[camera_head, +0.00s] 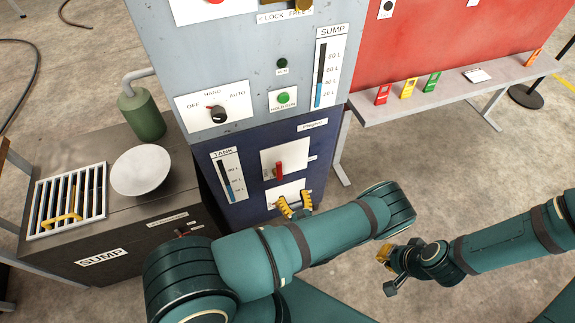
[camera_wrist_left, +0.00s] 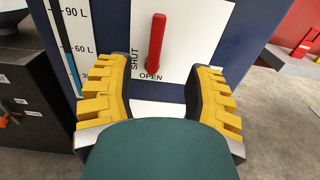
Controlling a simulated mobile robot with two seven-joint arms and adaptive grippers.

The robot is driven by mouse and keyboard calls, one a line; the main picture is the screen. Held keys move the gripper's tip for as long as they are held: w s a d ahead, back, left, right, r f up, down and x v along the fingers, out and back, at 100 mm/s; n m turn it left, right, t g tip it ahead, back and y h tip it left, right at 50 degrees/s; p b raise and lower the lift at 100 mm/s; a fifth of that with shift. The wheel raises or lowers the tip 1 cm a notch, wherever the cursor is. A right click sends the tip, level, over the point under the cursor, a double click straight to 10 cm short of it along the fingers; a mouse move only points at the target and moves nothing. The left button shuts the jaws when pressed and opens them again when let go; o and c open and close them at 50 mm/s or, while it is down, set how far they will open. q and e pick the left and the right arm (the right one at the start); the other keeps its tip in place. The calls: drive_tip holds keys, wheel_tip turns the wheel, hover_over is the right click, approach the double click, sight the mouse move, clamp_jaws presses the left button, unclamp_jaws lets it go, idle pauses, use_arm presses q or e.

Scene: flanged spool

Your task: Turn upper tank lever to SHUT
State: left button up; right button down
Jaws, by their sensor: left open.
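The upper tank lever (camera_head: 279,170) is red and sits on a white plate (camera_head: 297,157) on the dark blue tank panel. In the left wrist view the lever (camera_wrist_left: 156,42) stands nearly vertical, its lower end just above the word OPEN; the word SHUT is to its left. My left gripper (camera_head: 294,205) is open and empty, in front of the panel below the lever. In the left wrist view its yellow fingers (camera_wrist_left: 161,68) are spread either side of the lever's lower end, with no contact visible. My right gripper (camera_head: 385,256) hangs at the right, away from the panel; its fingers are too small to judge.
A second white plate (camera_head: 287,195) lies below the lever's, partly hidden by my left gripper. A sump box (camera_head: 105,258) with a white bowl (camera_head: 141,170) stands left. A grey bench (camera_head: 455,90) with coloured tags stands at the right. Open floor lies between.

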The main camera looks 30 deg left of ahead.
sight(280, 169)
use_arm(q)
drive_tip(key=b+x, duration=0.1)
drive_tip(key=x, duration=1.2)
drive_tip(key=shift+a, duration=0.2)
drive_tip(key=shift+s, duration=0.1)
clamp_jaws()
